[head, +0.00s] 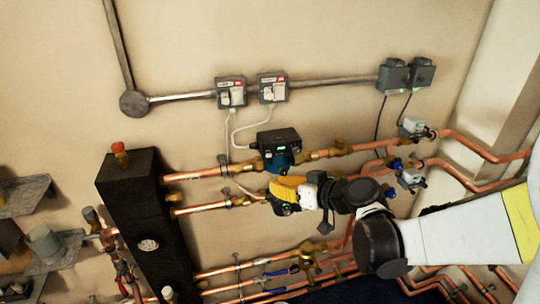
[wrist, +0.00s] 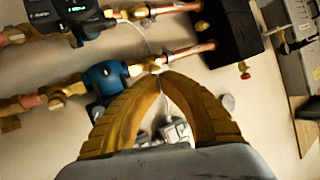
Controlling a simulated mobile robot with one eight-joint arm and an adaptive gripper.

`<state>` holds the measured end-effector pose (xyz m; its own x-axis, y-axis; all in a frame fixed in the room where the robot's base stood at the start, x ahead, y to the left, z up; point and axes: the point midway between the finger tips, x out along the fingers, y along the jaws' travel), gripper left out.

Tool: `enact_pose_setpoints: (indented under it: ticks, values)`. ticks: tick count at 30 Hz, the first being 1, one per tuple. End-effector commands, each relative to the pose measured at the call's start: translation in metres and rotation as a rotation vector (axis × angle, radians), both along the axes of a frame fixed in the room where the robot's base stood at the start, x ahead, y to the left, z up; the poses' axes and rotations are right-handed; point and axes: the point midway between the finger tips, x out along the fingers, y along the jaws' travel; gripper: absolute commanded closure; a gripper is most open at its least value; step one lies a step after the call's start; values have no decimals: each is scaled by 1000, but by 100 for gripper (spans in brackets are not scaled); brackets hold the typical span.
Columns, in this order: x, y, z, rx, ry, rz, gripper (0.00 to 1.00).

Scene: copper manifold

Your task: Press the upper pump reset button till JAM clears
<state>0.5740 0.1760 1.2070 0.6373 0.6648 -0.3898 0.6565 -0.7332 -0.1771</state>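The upper pump (head: 279,146) sits on the upper copper pipe, with a black head, a small green display and a blue body. Its display text is too small to read, and I cannot make out a reset button. In the wrist view, which is turned over, its blue body (wrist: 104,75) is left of my fingertips, and my left finger hides part of its head. The lower pump (head: 285,209), partly covered by my gripper, also shows at the wrist view's top left (wrist: 72,12). My gripper (head: 275,188) has yellow fingers, tips together and empty, in front of the pipes below the upper pump.
A black manifold block (head: 130,195) stands left of the pumps. Copper pipes with valves (head: 338,147) run right of them. Two grey switch boxes (head: 231,92) (head: 272,87) and two dark boxes (head: 393,76) (head: 422,72) are on the wall above, with cables hanging down.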

Motion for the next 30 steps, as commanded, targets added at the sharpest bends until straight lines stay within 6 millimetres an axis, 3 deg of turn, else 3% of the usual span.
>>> enact_pose_setpoints:
  ticks: [5, 21, 30]
  values:
    - [10, 3, 0, 0, 0, 0, 100]
    - [76, 22, -1, -1, 1, 0, 100]
    - [84, 24, 0, -1, 1, -1, 100]
